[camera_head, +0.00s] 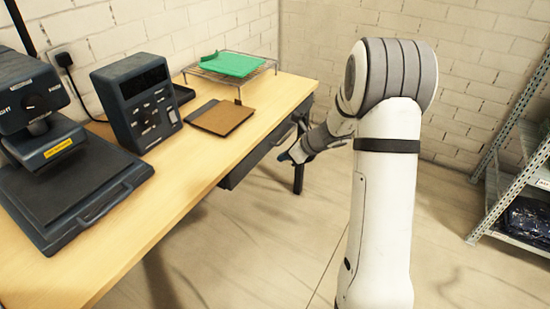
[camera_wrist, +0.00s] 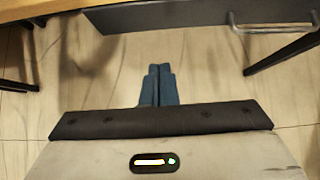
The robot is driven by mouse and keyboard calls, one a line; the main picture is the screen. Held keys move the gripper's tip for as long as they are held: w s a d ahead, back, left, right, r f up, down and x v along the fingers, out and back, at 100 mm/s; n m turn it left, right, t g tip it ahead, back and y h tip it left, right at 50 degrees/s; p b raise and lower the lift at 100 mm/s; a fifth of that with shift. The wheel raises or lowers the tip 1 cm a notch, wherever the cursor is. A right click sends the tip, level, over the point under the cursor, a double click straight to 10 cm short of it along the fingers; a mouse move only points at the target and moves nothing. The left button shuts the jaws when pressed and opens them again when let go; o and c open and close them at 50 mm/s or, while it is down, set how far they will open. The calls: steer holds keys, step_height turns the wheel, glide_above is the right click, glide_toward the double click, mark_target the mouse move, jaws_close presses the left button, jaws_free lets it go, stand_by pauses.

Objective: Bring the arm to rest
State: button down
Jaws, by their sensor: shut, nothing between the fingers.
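My arm stands upright at the right of the table in the head view, bent at the top, with its lower end pointing down and left toward the table's front edge. My gripper (camera_head: 284,156) hangs in front of the table edge, apart from it, and partly hidden by the wrist. In the wrist view my gripper (camera_wrist: 159,69) has its two blue fingers together with nothing between them, over bare floor.
A drawer (camera_wrist: 200,15) with a metal handle is under the tabletop. A metal shelf (camera_head: 508,190) stands right. Floor between is clear.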

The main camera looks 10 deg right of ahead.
steer(key=s+a+r+n+g+h+p, duration=0.1)
steer(key=s+a+r+n+g+p, duration=0.25)
steer(key=s+r+n, duration=1.05)
steer(key=s+d+r+n+h+p, duration=0.1)
steer(key=s+r+n+h+p, duration=0.1)
steer(key=s+n, duration=0.4)
steer(key=s+d+r+n+h+p, duration=0.2)
steer(key=s+n, duration=0.4)
steer(key=s, duration=0.7)
step_height(320, 180, up, 3)
steer(key=shift+d+f+h, duration=0.15)
steer(key=shift+d+h, duration=0.05)
steer(key=shift+h, duration=0.7)
